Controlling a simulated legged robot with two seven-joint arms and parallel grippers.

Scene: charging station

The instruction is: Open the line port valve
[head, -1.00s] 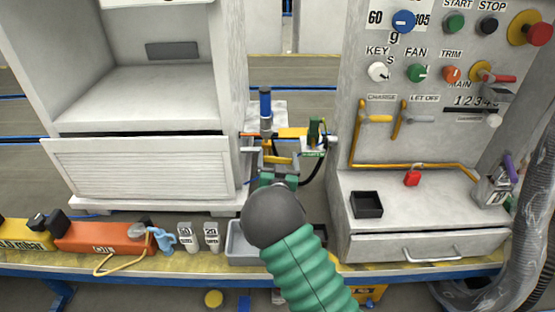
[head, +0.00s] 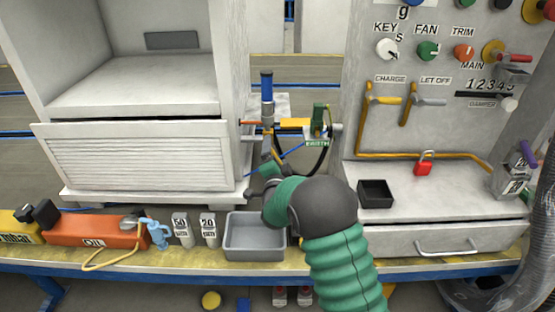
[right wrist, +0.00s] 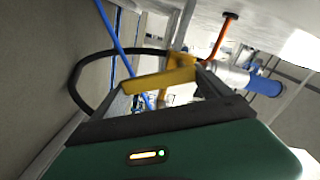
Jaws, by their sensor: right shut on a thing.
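The valve assembly stands in the gap between the white cabinet and the grey control panel. In the head view it shows an upright blue handle (head: 266,88), a yellow bar (head: 295,123) and a green part (head: 320,122). My right gripper (head: 267,153) is low at the assembly's front, its tips partly hidden by my wrist. In the right wrist view its fingers (right wrist: 163,86) are shut on a yellow lever (right wrist: 165,78), which lies slanted across them. The blue handle (right wrist: 265,86) also shows there, to the right. My left gripper is not in view.
An orange rod (right wrist: 217,42) with a black knob and a black hose (right wrist: 76,72) are close to the gripper. Below stand a grey tray (head: 254,240) and an orange oil can (head: 95,230). A black box (head: 376,194) and red padlock (head: 424,167) sit on the right ledge.

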